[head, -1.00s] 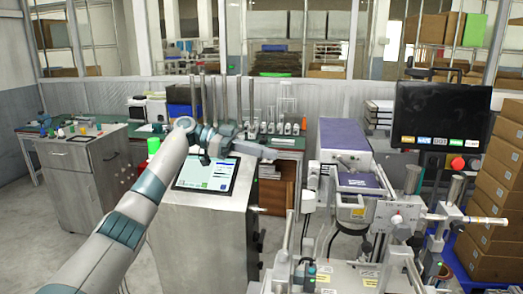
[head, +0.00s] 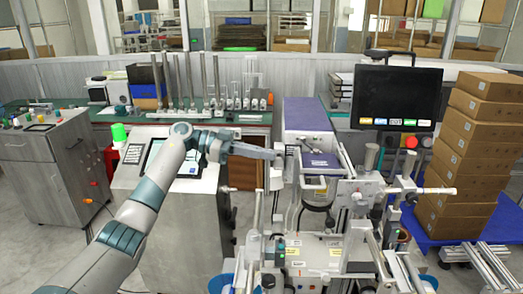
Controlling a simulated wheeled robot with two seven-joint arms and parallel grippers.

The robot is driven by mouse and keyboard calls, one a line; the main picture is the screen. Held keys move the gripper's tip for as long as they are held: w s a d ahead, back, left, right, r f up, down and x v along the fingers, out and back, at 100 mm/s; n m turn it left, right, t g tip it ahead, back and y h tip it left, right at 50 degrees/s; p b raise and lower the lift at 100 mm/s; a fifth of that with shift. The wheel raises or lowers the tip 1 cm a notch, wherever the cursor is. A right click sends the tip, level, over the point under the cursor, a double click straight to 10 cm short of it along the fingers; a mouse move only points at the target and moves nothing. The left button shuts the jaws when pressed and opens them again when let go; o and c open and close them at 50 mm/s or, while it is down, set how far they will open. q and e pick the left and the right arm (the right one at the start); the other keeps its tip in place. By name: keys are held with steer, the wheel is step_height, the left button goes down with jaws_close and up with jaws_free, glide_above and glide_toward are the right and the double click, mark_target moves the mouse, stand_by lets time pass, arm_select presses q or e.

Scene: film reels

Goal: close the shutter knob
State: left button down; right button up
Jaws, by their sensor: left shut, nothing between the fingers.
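My left gripper (head: 277,155) reaches in from the left over the control cabinet (head: 205,187). Its fingers are shut and empty, pointing right, with the tips at the left side of the purple-topped machine (head: 308,117). I cannot tell whether they touch it. No part is clearly recognizable as the shutter knob. A small round knob (head: 357,197) shows on the machine's front fixture, right of and below the gripper, with a white rod (head: 440,190) to its right. I cannot tell whether this is the shutter knob. My right gripper is not in view.
A dark monitor (head: 397,95) with a red button (head: 411,142) below it stands right of the machine. Stacked cardboard boxes (head: 475,140) are at far right. A green lamp (head: 119,132) stands on the cabinet's left. Grey floor is open at lower left.

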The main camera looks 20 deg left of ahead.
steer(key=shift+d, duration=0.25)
